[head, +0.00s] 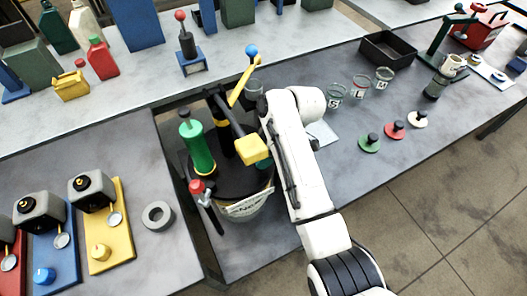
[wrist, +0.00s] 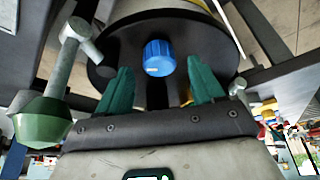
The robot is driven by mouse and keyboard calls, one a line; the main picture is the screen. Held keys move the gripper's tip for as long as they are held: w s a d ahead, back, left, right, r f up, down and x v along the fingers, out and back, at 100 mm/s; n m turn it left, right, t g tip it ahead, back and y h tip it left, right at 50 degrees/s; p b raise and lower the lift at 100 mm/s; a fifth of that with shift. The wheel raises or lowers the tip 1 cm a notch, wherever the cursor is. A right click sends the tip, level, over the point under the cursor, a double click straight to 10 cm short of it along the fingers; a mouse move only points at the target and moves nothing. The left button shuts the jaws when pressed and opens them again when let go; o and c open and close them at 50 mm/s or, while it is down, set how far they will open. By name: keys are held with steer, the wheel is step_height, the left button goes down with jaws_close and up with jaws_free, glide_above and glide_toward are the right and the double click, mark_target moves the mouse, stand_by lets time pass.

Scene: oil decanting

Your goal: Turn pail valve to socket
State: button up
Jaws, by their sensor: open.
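The pail (head: 249,208) stands in a gap between the benches, with a dark lid and a white label. On it are a green pump handle (head: 198,150), a red-topped fitting (head: 197,187) and a yellow block (head: 252,149) on a dark lever. In the wrist view a round blue knob (wrist: 159,58) with a white mark sits on a dark round plate (wrist: 128,27). My gripper (wrist: 156,80) is open, its two teal fingers apart, with the knob beyond and between them. Contact is not visible. I cannot tell which part is the socket.
A yellow lever with a blue ball (head: 251,51) rises behind the pail. Glass jars (head: 358,87) and coloured round knobs (head: 394,131) stand on the right bench. A grey ring (head: 158,216) and valve boards (head: 107,225) are left. A metal rod (wrist: 69,60) is close left of my fingers.

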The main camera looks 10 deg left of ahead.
steer(key=shift+x, duration=0.75)
steer(key=shift+c, duration=0.2)
steer(key=c, duration=1)
